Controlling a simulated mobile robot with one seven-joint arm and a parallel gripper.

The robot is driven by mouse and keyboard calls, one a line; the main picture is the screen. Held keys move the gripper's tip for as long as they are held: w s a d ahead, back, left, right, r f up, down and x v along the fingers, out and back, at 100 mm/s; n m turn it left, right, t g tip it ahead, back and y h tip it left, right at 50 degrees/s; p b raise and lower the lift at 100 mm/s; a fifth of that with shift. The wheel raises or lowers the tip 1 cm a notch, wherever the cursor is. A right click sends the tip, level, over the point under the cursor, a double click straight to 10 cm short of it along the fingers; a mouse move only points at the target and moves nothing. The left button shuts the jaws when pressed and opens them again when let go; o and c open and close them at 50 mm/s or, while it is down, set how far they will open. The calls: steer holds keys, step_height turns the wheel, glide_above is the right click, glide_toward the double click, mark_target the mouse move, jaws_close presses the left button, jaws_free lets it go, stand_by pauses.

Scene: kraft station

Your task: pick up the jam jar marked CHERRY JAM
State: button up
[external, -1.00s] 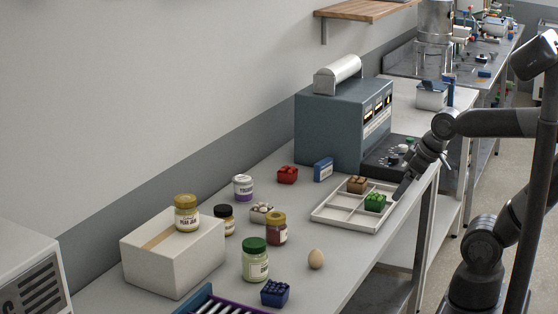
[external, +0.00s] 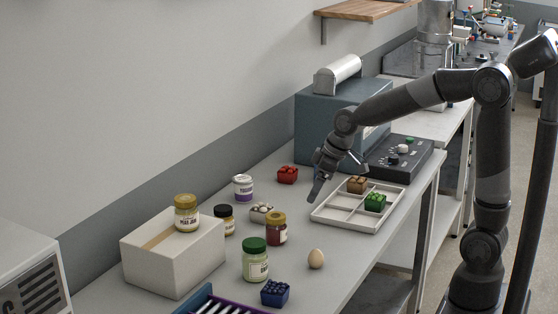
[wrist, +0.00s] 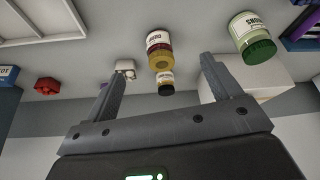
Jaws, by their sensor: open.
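A red-brown jar with a gold lid (external: 277,229) stands upright on the bench. Its label is too small to read, so I cannot confirm that it says CHERRY JAM. It also shows in the wrist view (wrist: 158,42), upside down, between and beyond my fingers. My gripper (external: 318,192) is open and empty, above the bench, to the right of and behind this jar, apart from it. Its two fingers are spread in the wrist view (wrist: 163,72). A yellow-lidded jar marked PEAR JAM (external: 186,214) stands on a white box.
A green-lidded jar (external: 255,262), a small dark-lidded jar (external: 224,220) and a white jar (external: 243,188) stand nearby. An egg (external: 316,259), a blue block (external: 275,293) and an egg carton (external: 262,213) lie close. A divided tray (external: 338,216) is on the right.

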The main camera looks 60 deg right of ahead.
glide_toward(275, 228)
steer(key=d, duration=0.1)
steer(key=d+f, duration=0.1)
steer(key=d, duration=0.1)
steer(key=shift+w+f+n, duration=0.2)
steer(key=shift+w+n, duration=0.1)
steer(key=x, duration=1)
steer(key=shift+w+a+f, duration=0.25)
steer(key=shift+w+a, duration=0.05)
steer(key=shift+w, duration=0.05)
steer(key=shift+c, duration=0.2)
steer(key=c, duration=1.2)
steer(key=shift+c, duration=0.4)
steer(key=shift+r, duration=0.15)
